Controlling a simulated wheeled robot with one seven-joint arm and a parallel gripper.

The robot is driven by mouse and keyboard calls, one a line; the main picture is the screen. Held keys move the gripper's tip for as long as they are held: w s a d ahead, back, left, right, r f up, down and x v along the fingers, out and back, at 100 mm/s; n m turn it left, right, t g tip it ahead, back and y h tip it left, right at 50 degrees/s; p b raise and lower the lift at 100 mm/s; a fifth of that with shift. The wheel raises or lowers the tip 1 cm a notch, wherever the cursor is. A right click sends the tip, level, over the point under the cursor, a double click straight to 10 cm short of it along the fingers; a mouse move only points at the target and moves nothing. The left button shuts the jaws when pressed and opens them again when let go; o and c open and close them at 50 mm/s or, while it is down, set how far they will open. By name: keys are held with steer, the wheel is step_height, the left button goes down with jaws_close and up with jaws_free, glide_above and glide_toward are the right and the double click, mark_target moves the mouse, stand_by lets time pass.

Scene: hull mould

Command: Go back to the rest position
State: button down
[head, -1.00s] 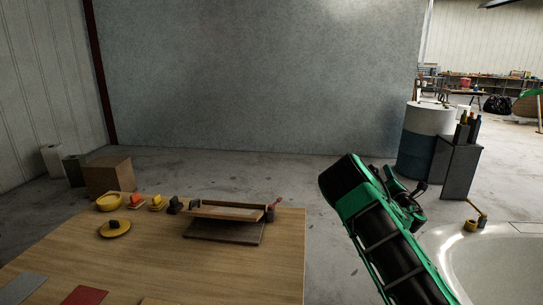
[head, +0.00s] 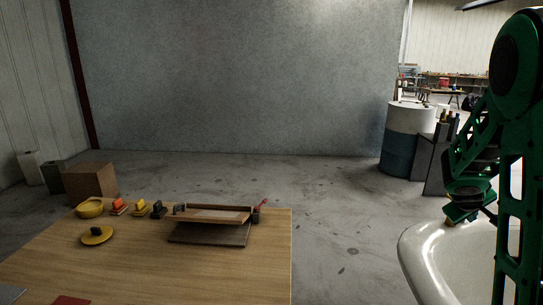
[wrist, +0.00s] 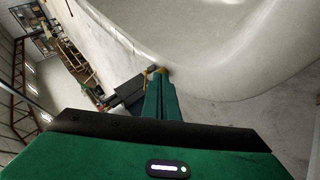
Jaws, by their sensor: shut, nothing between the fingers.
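My gripper (wrist: 160,80) shows in the wrist view as two green fingers held together, with nothing between them. Beyond the fingertips is the pale rim of the hull mould (wrist: 220,85). A small yellow-brown item (wrist: 158,70) shows just at the tips; I cannot tell whether the fingers touch it. In the head view my green arm stands upright at the right edge. Its lower end hangs over the left part of the white mould (head: 425,255) and hides part of its rim.
A wooden table (head: 200,275) at left bears a tray (head: 212,215) on a dark board, a yellow bowl (head: 90,208), a yellow disc (head: 97,236) and small tools. A blue-white drum (head: 408,140) and a grey cabinet (head: 434,175) stand behind the mould. The floor between table and mould is clear.

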steer(key=s+a+m+g+y, duration=0.1)
steer(key=s+a+m+y, duration=0.1)
steer(key=s+a, duration=0.6)
steer(key=s+a+m+g+y, duration=0.2)
steer(key=s+a, duration=0.6)
steer(key=s, duration=0.6)
steer(key=s+a+r+m+g+y, duration=0.1)
steer(key=s+a+m+g+y, duration=0.1)
steer(key=s+a, duration=0.6)
steer(key=s+m+y, duration=0.1)
steer(key=s+y, duration=0.1)
steer(key=s, duration=0.1)
steer(key=shift+y, duration=0.3)
steer(key=shift+a+r, duration=0.1)
steer(key=shift+w+f, duration=0.25)
steer(key=shift+w, duration=0.4)
steer(key=c, duration=2.5)
jaws_free()
